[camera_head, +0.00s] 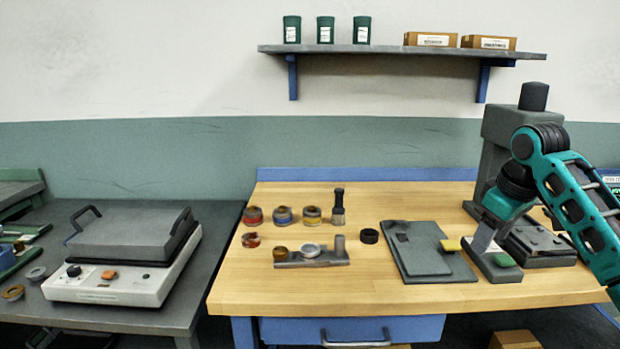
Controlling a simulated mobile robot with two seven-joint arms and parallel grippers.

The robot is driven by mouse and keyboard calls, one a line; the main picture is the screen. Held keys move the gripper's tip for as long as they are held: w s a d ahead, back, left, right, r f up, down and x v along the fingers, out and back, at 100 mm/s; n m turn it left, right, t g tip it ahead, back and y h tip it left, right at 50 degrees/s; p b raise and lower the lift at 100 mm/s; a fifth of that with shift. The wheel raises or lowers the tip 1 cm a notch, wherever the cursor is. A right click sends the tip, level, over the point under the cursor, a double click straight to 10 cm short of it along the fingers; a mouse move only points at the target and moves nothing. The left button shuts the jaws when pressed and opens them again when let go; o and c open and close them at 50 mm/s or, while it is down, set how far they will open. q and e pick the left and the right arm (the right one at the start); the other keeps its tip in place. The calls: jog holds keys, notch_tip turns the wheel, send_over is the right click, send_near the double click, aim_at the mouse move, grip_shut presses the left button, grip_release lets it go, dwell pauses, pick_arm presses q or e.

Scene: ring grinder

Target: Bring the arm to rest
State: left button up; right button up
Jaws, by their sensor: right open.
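My right arm, teal and black, comes in from the right over the wooden bench (330,283). Its gripper (484,244) points down, open, above the right side of the bench near a grey machine with a black top (508,127). The fingers are partly hidden, and I cannot tell whether they touch anything. My left gripper is out of view.
Several colored rings (283,215), a dark bottle (338,207) and a rack (310,258) stand at the left of the bench. A black ring (369,236) lies mid-bench. The front bench strip is clear. A lidded white device (110,283) stands on the left table; a shelf (400,49) hangs above.

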jog(key=s+f+t+h, duration=0.15)
jog(key=s+f, duration=0.35)
jog(key=f, duration=0.9)
jog(key=s+f+t+y, duration=0.1)
jog(key=s+f+t, duration=0.3)
jog(key=f, duration=1)
jog(key=s+a+f+n+y, duration=0.1)
jog(key=s+a+f, duration=0.15)
jog(key=s, duration=0.75)
jog(key=s+a+f+n+y, duration=0.15)
jog(key=s+a, duration=0.25)
jog(key=s, duration=0.5)
jog(key=a+m+t, duration=0.1)
jog(key=a+m, duration=0.4)
jog(key=a, duration=0.4)
jog(key=shift+f+m+t, duration=0.35)
